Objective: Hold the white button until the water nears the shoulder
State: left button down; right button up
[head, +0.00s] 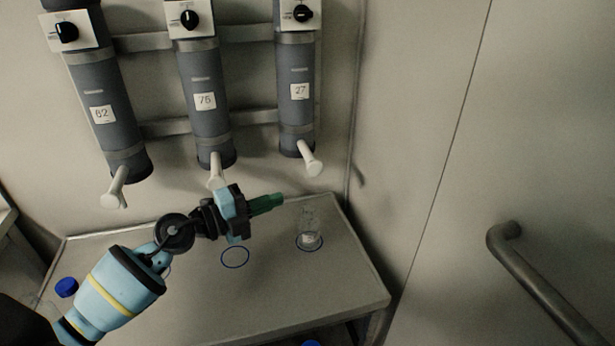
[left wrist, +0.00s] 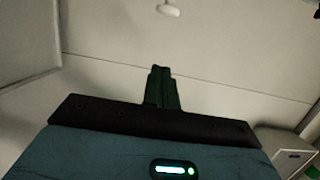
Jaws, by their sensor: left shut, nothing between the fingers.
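Three white paddle-like parts with round ends stick out below the grey cylinders: left (head: 116,187), middle (head: 216,171) and right (head: 310,159); I cannot tell if one is a button. A clear bottle (head: 310,228) stands upright in a blue ring below the right cylinder; its water level is too faint to tell. My left gripper (head: 279,198) is shut and empty, pointing right, left of the bottle and above the table. In the left wrist view its green fingers (left wrist: 160,72) are together, apart from a white round part (left wrist: 168,9) at the top edge. My right gripper is out of view.
The cylinders are labelled 62 (head: 102,114), 76 (head: 205,100) and 27 (head: 299,91), with black knobs above. The table (head: 300,290) has an empty blue ring (head: 235,257) and a blue cap (head: 66,287) at left. A door handle (head: 540,285) is at right.

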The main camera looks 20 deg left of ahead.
aim_at(315, 169)
pick_arm(q)
jog(key=w+d+b, duration=0.1)
jog(key=w+d, duration=0.3)
jog(key=w, duration=0.6)
jog(key=shift+w+d, duration=0.25)
jog(key=shift+w, duration=0.15)
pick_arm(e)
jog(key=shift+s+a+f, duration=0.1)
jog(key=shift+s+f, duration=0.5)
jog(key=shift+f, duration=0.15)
